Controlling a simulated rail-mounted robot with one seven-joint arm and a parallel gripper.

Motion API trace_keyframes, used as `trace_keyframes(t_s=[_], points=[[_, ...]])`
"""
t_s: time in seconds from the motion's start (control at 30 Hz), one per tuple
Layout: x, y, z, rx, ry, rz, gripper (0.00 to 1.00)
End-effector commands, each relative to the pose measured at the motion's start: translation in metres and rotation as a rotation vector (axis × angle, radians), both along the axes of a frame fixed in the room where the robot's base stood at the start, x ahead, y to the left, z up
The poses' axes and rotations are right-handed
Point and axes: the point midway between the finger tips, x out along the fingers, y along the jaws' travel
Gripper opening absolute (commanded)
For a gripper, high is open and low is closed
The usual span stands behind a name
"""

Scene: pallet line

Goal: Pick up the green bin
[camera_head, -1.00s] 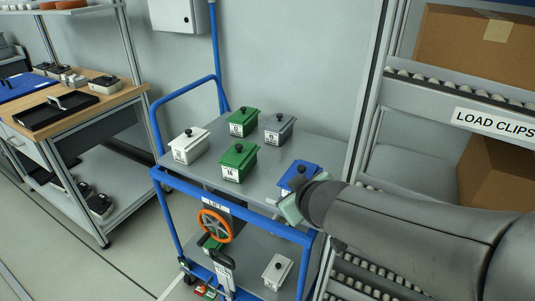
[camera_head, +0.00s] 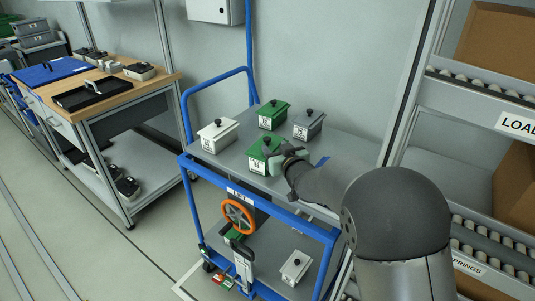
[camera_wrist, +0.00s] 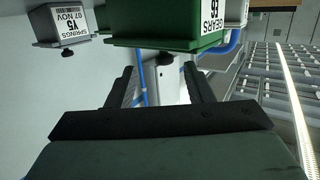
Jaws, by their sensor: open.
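Two green bins with dark lid knobs and white labels stand on the grey cart top, a front one (camera_head: 265,155) and a back one (camera_head: 273,115). My gripper (camera_head: 287,158) is at the right side of the front green bin in the head view, partly overlapping it; I cannot tell if they touch. In the wrist view a green bin (camera_wrist: 165,25) labelled GEARS appears inverted, knob downward, beyond the open fingers (camera_wrist: 160,88). Nothing is between the fingers. Which green bin this is cannot be told for sure.
A white bin (camera_head: 218,135) and a grey bin (camera_head: 308,125) stand beside the green ones. The cart has a blue frame (camera_head: 185,120). A roller rack (camera_head: 490,90) stands right, a workbench (camera_head: 120,90) left.

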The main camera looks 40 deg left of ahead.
Motion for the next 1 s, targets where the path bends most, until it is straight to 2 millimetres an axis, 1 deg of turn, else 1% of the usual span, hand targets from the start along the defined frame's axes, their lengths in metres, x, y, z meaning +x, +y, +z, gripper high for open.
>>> trace_keyframes(t_s=[0.03,0.1,0.37,0.53,0.6,0.73,0.93,0.97,1.0], points=[[0.004,0.009,-0.002,-0.003,0.0,0.002,0.47],[0.01,0.016,-0.003,-0.003,-0.001,0.001,0.47],[0.018,0.033,-0.003,-0.002,-0.001,0.002,0.47],[0.027,0.058,-0.002,-0.003,-0.001,0.003,0.47],[0.033,0.065,-0.005,-0.003,-0.001,0.001,0.47],[0.038,0.072,-0.006,-0.002,-0.001,0.0,0.47],[0.038,0.072,-0.007,-0.002,0.0,0.0,0.47],[0.038,0.072,-0.007,-0.002,0.0,0.0,0.44],[0.038,0.072,-0.007,-0.002,0.0,0.0,0.33]])
